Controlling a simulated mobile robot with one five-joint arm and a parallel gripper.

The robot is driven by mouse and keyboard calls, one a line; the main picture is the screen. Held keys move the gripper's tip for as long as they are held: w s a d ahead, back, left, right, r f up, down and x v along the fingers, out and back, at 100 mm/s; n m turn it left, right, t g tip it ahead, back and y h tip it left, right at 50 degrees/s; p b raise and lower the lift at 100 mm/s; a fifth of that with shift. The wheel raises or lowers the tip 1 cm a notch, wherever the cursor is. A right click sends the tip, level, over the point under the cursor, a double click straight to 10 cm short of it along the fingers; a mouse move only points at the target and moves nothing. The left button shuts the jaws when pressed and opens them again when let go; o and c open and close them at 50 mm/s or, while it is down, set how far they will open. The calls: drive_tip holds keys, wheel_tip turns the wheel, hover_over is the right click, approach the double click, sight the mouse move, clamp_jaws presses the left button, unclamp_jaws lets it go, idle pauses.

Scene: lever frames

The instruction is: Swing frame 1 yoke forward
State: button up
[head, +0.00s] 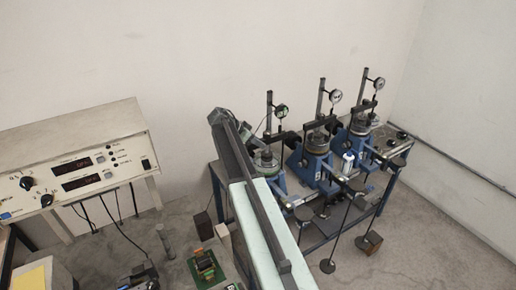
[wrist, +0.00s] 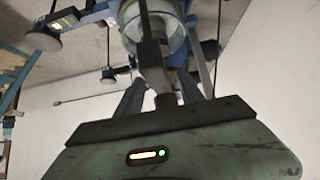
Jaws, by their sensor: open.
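Three blue lever frames stand in a row on a bench in the head view. The leftmost frame (head: 266,160), which I take as frame 1, has a dial gauge (head: 282,110) on an upright post and a dark yoke bar (head: 282,137). My arm partly covers it. My gripper (wrist: 163,80) is open in the wrist view, its fingers reaching toward a dark bar (wrist: 150,52) below a clear round cell (wrist: 160,22). The bar lies between the fingers in the picture; I cannot tell whether they touch it. In the head view the fingers are hard to make out.
The middle frame (head: 318,160) and right frame (head: 362,135) stand close by. Weight hangers (head: 328,265) hang off the bench front. A bottle (head: 347,163) stands among the frames. An instrument box (head: 80,160) is at left. A rail (head: 470,170) runs along the right wall.

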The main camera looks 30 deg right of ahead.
drive_tip(key=shift+d+f, duration=0.15)
drive_tip(key=shift+d, duration=0.05)
clamp_jaws()
drive_tip(key=shift+a, duration=0.1)
idle(1.2)
